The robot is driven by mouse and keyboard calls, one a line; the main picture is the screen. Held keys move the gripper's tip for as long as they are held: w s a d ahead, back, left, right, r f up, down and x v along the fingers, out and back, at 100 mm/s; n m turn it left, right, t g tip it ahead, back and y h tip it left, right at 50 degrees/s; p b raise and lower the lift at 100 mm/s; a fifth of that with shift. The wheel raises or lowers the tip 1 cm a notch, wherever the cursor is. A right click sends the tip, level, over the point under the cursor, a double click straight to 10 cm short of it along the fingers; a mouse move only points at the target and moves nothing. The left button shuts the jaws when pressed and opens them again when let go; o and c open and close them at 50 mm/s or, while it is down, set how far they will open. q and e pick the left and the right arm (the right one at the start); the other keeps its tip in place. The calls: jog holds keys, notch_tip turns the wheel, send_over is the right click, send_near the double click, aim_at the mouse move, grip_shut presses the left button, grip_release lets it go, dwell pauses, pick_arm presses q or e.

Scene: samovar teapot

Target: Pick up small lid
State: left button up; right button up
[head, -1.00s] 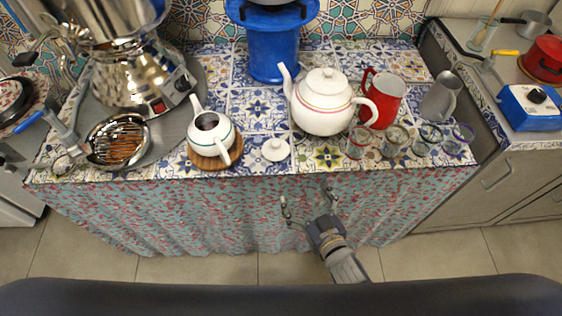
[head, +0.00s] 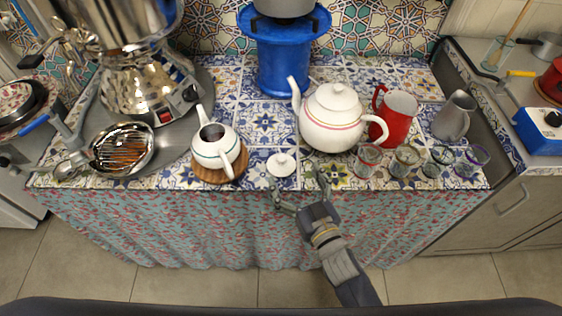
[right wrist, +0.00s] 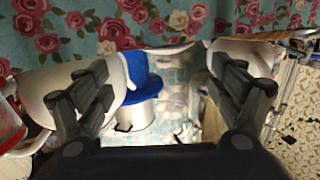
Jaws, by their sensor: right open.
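The small white lid (head: 281,166), with a knob on top, lies on the tiled counter near its front edge. It sits between a small open white teapot (head: 214,146) on a round wooden trivet and a large white teapot (head: 333,118) with its own lid on. My right gripper (head: 297,183) is open and empty at the counter's front edge, just in front of the lid and slightly right. Its left fingertip is close to the lid; I cannot tell if they touch. The open fingers (right wrist: 165,95) frame both teapots' sides in the right wrist view. My left gripper is out of view.
A red mug (head: 394,117), a metal jug (head: 454,116) and several small glasses (head: 405,160) stand on the right. A blue stand (head: 284,55) is behind. A floral curtain (head: 180,225) hangs in front.

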aim_at(282, 162)
jog(key=shift+x, duration=0.95)
jog(key=x, duration=0.5)
jog(key=shift+a, duration=0.35)
jog(key=c, duration=1.1)
